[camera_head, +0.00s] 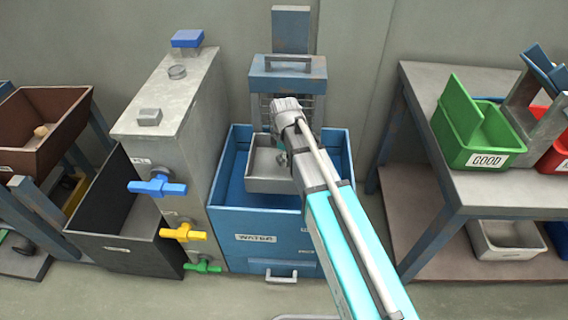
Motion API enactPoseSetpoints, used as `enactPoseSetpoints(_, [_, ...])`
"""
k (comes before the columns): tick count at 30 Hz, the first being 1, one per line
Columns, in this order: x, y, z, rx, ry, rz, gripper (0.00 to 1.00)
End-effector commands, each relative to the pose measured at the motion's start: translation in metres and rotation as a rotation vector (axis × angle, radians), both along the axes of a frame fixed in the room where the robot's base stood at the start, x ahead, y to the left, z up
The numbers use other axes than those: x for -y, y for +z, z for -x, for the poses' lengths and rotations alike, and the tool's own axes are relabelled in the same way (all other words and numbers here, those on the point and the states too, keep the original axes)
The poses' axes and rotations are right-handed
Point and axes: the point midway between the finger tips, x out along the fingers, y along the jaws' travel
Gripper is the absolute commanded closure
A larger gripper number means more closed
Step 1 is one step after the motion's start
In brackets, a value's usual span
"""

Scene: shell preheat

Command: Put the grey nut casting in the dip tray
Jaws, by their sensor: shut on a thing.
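A small grey open tray (262,185) sits inside the blue bin marked WATER (222,200). It seems to be the dip tray; my arm covers its right side. My gripper (283,157) is small in view and partly hidden behind my own arm. It points down over the tray's back right part, shut on a small grey piece. The piece is too small and hidden to make out as the nut casting. I cannot tell whether it touches the tray.
A grey cabinet (160,105) with blue, yellow and green valves stands left of the bin. A black bin (115,215) and brown bin (45,105) stand farther left. At right is a table (450,178) with a green GOOD bin (485,158). A blue frame (288,75) stands behind.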

Motion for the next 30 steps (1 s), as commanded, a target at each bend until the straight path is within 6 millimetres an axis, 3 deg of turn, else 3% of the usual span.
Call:
enactPoseSetpoints(8, [0.001,-0.015,-0.010,0.000,-0.001,0.000,0.89])
enactPoseSetpoints(18, [0.001,-0.039,-0.008,0.000,0.000,0.000,0.89])
enactPoseSetpoints(30, [0.001,-0.040,-0.008,0.000,0.000,0.000,0.89])
